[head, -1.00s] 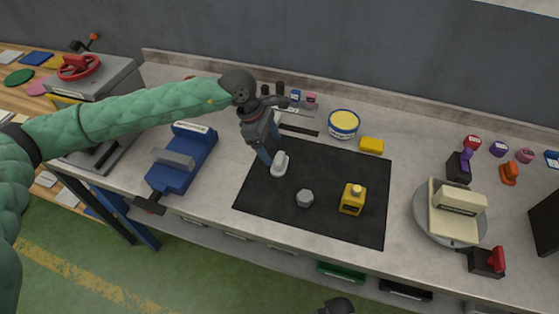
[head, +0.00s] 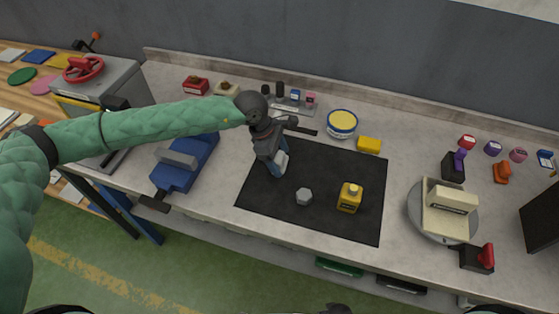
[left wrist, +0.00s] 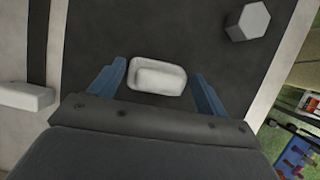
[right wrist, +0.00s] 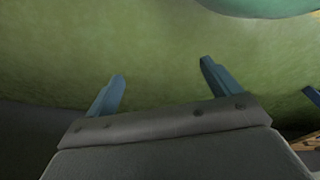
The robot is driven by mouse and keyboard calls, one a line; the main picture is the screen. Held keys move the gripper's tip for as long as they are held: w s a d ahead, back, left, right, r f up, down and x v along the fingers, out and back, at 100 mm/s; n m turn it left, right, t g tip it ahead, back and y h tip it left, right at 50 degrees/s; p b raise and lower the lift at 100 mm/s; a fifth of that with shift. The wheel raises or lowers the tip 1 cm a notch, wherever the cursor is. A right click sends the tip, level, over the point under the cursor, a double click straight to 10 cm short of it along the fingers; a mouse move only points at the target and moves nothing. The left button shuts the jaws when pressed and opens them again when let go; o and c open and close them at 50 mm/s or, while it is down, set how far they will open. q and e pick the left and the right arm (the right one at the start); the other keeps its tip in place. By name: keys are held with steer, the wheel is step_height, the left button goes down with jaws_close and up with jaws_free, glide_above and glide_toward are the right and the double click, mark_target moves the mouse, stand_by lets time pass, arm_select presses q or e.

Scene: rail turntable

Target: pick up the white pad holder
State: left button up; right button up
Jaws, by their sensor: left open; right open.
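The white pad holder (left wrist: 158,76) lies on the black mat (head: 330,226). In the left wrist view it sits between and slightly beyond the tips of my open left gripper (left wrist: 158,82), with a gap on each side. In the head view the left gripper (head: 278,172) is over the mat's left part and partly covers the pad holder (head: 283,160).
A blue vise (head: 187,162) is to the left. A round turntable (head: 422,214) is at right.

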mark_target(280, 157)
arm_select(q)
steer(key=c, duration=0.6)
steer(key=shift+r, duration=0.2)
arm_select(e)
steer(key=shift+s+d+f, duration=0.1)
steer(key=shift+f, duration=0.05)
arm_select(q)
step_height(280, 157, up, 3)
steer(key=b, duration=0.2)
steer(key=shift+r+b, duration=0.15)
steer(key=shift+b, duration=0.25)
steer(key=s+d+r+b, duration=0.5)
steer(key=s+d+r, duration=0.2)
steer(key=d, duration=0.1)
steer(key=shift+s+d+r, duration=0.2)
steer(key=shift+s+d, duration=0.15)
arm_select(e)
steer(key=w+a+r, duration=0.2)
steer(key=r, duration=1)
steer(key=w+a+r, duration=0.2)
steer(key=w+r, duration=0.1)
steer(key=r, duration=0.9)
steer(key=shift+a+r+g+y, duration=0.25)
steer(key=shift+a+g+y, duration=0.05)
steer(key=shift+w, duration=0.1)
arm_select(q)
steer(key=o, duration=0.4)
steer(key=c, duration=0.3)
